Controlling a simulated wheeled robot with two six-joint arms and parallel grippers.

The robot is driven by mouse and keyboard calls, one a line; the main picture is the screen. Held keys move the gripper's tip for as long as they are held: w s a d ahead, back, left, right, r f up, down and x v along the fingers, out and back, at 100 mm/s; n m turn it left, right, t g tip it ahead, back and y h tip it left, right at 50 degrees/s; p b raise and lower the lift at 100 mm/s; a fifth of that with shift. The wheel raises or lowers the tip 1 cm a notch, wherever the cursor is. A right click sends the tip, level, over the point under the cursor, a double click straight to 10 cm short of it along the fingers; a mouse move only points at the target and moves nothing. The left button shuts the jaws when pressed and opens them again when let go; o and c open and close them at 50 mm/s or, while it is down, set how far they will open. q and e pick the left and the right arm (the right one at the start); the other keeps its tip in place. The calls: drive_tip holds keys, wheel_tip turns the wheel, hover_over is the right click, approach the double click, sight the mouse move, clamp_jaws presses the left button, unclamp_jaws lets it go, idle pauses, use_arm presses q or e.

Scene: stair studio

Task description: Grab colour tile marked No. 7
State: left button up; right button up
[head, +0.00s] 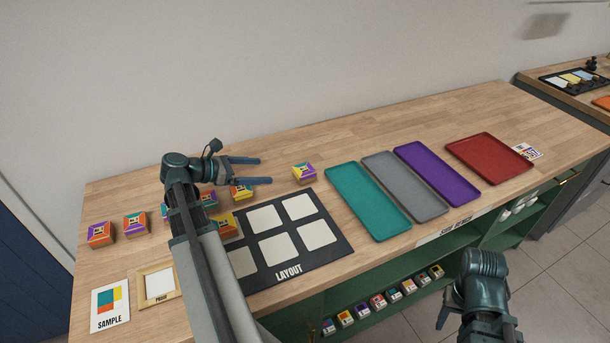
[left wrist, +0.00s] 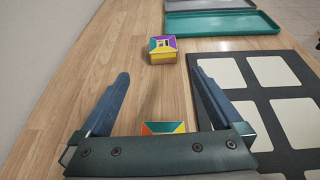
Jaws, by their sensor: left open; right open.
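Several small colour tiles sit on the wooden bench; their marks are too small to read, so I cannot tell which is No. 7. One tile (head: 304,173) stands alone above the layout mat; it also shows in the left wrist view (left wrist: 163,50), just beyond the fingertips. Another tile (head: 242,193) lies close to my left gripper (head: 266,171), partly hidden by the palm in the left wrist view (left wrist: 163,128). My left gripper is open and empty, pointing right along the bench. My right gripper (head: 458,312) is open, low in front of the bench.
The black layout mat (head: 337,250) with white squares lies right of my left arm. Teal (head: 367,199), grey, purple and red trays (head: 489,157) stand further right. More tiles (head: 101,233) are at the left, near the sample card (head: 110,306). Several small blocks sit on the lower shelf.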

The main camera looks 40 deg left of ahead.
sight(296, 172)
use_arm(q)
drive_tip(key=b+x, duration=0.2)
drive_tip(key=x, duration=0.4)
drive_tip(key=shift+w+d+f, duration=0.1)
drive_tip(key=shift+f, duration=0.15)
drive_tip(key=shift+w+d+f, duration=0.15)
drive_tip(key=shift+w+d, duration=0.1)
drive_tip(key=shift+w, duration=0.3)
drive_tip(key=b+x, duration=0.2)
drive_tip(key=x, duration=0.2)
drive_tip(key=shift+d+f, duration=0.2)
drive_tip(key=shift+d, duration=0.15)
drive_tip(key=shift+w+d+f+b, duration=0.15)
drive_tip(key=shift+w+b, duration=0.15)
drive_tip(key=shift+w, duration=0.15)
drive_tip(key=shift+c, duration=0.3)
drive_tip(key=c, duration=1.3)
